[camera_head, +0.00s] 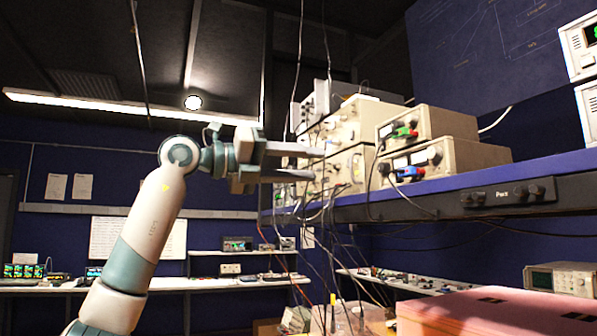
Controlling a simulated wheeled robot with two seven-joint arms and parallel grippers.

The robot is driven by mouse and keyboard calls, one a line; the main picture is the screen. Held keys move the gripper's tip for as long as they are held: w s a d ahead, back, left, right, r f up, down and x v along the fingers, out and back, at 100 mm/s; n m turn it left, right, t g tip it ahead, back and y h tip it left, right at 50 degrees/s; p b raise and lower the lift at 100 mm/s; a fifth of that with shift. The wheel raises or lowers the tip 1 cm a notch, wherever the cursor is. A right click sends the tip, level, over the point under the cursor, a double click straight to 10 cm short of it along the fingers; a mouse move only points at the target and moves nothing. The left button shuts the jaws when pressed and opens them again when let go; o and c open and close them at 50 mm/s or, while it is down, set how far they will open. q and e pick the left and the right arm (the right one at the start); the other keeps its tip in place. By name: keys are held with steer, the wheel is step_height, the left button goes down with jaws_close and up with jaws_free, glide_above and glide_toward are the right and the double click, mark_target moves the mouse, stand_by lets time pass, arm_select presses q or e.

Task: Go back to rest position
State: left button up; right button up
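My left arm (150,220) rises from the lower left, and its gripper (314,163) points to the right at about shelf height. The two grey fingers are apart, one above the other, with a gap and nothing held between them. The fingertips appear in front of the beige instruments on the shelf; I cannot tell whether they touch anything. My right gripper is not in view.
A blue shelf (500,175) carries stacked beige instruments (346,125) with hanging cables. A pink foam block (480,312) lies at the lower right, near an oscilloscope (562,279). A white bench (225,283) runs along the back wall. The space left of my arm looks clear.

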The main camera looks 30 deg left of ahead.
arm_select(q)
steer(key=shift+s+a, duration=0.35)
steer(key=shift+s, duration=0.15)
stand_by(0.4)
